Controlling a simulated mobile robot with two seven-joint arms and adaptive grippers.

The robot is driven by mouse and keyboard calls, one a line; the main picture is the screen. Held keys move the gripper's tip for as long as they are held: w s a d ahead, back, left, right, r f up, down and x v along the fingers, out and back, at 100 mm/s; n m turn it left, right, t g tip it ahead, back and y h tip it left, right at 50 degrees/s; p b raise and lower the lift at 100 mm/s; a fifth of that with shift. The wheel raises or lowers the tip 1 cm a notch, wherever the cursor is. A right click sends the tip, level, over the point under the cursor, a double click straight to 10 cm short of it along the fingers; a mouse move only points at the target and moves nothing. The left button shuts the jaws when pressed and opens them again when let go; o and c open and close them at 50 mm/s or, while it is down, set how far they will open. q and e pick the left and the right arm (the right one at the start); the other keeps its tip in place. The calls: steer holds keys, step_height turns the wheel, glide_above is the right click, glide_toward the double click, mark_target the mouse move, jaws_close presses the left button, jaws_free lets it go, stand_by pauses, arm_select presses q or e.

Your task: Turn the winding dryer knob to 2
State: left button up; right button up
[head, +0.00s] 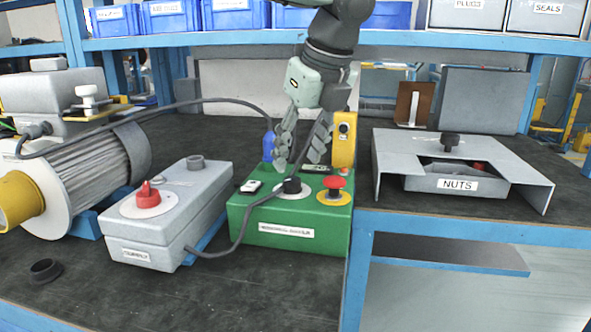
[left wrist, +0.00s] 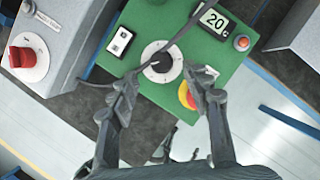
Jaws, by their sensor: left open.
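The green box (head: 290,240) has a black knob (head: 292,185) on a white round dial on its top. The knob also shows in the left wrist view (left wrist: 162,62), where a dark cable (left wrist: 140,72) crosses over the dial beside it. I cannot read the dial marks or the knob's setting. My left gripper (head: 296,163) points down above the knob, its two fingers apart and empty. In the left wrist view, the fingertips (left wrist: 163,82) are on either side of the knob's lower edge, seemingly apart from it. My right gripper is not in view.
The green box also has a red button (head: 333,183), a white switch (head: 250,186) and a display reading 20 (left wrist: 213,20). A grey box with a red knob (head: 148,195) stands at left. A yellow device (head: 344,140) stands behind. A NUTS bin (head: 455,184) is at right.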

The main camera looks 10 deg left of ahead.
mark_target(292, 179)
arm_select(q)
steer(key=x, duration=0.5)
steer(key=shift+f, duration=0.1)
jaws_close()
